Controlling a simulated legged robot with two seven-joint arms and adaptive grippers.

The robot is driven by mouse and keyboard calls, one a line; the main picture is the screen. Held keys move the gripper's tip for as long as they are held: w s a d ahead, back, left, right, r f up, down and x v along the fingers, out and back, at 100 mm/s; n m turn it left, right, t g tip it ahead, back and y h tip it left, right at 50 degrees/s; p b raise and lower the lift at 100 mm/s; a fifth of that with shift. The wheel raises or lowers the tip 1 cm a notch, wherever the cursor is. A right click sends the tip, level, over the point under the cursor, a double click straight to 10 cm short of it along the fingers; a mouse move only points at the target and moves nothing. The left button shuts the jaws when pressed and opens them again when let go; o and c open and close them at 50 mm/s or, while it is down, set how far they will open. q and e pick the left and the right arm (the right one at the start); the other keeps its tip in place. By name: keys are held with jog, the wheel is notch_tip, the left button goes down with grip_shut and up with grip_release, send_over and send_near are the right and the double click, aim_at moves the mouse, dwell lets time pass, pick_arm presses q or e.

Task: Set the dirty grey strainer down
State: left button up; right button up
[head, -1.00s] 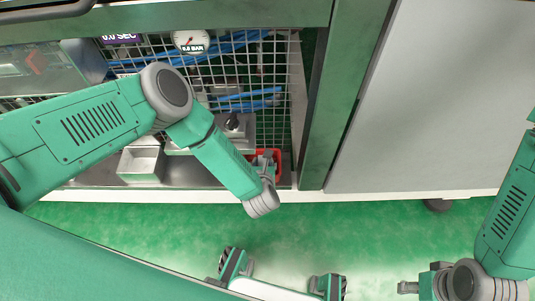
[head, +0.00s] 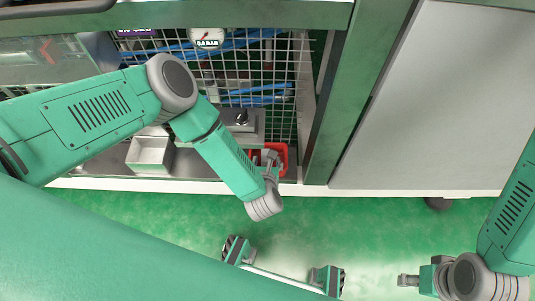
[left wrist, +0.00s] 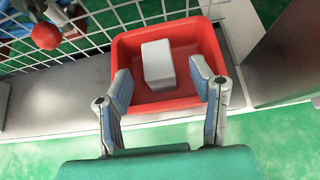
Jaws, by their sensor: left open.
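A pale grey block-shaped piece (left wrist: 158,66), the only thing like the strainer that I can see, lies in a red bin (left wrist: 135,98). No dirt shows on it. My left gripper (left wrist: 161,80) is open, with its fingers spread at the near side of the bin and the piece between and beyond them, not gripped. In the head view the left gripper (head: 270,160) is at the red bin (head: 283,153), which the arm partly hides. My right gripper (head: 410,281) is low on the right, over the green floor; its finger opening cannot be made out.
An open metal tray (head: 150,153) stands on the shelf left of the bin. A wire mesh guard (head: 285,110) stands behind, with a pressure gauge (head: 207,38) above. A red knob (left wrist: 46,35) is near the mesh. A grey panel (head: 430,100) closes the right side.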

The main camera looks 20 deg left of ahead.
pick_arm(q)
jog(key=p+v, duration=0.2)
jog(key=v, duration=0.6)
jog(key=shift+d+p, duration=0.2)
jog(key=shift+p, duration=0.1)
jog(key=shift+d, duration=0.1)
